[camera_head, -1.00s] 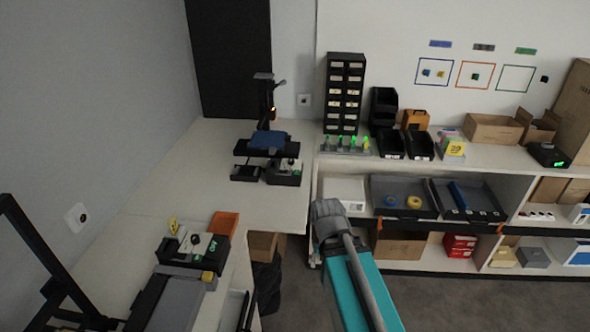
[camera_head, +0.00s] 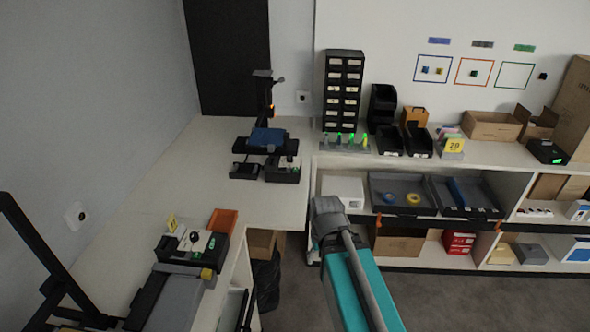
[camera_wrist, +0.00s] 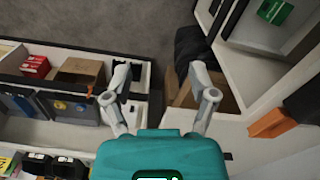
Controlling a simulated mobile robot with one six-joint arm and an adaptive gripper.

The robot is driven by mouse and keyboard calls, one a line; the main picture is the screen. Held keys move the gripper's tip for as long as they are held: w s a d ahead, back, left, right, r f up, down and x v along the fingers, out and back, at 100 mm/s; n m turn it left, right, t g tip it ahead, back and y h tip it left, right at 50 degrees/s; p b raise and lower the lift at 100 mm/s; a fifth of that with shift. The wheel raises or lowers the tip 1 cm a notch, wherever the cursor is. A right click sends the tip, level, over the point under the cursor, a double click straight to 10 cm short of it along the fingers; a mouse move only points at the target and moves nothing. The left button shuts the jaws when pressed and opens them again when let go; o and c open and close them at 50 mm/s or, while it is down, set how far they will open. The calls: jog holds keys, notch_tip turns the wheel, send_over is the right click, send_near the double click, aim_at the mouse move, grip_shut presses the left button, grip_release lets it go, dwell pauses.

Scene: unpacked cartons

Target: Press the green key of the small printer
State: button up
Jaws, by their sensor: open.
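I cannot tell for certain which device is the small printer. A small black box with a bright green light (camera_head: 547,152) stands at the right of the shelf top. Another black device (camera_head: 194,246) with a pale top, a dark green knob and a green marking sits on the left bench. In the wrist view, my gripper (camera_wrist: 158,72) is open, its two grey fingers apart with nothing between them. It is over the floor and low shelves, apart from both devices. In the head view my teal arm reaches up from the bottom centre, and the fingers cannot be made out.
A tall drawer cabinet (camera_head: 344,91), dark bins (camera_head: 383,103) and open cartons (camera_head: 492,127) stand on the shelf top. Grey trays (camera_head: 402,194) lie below. A black stand (camera_head: 263,103) is on the bench corner. An orange tray (camera_head: 223,221) lies near the bench edge. Open floor lies between.

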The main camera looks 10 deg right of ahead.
grip_shut()
dwell(1.3)
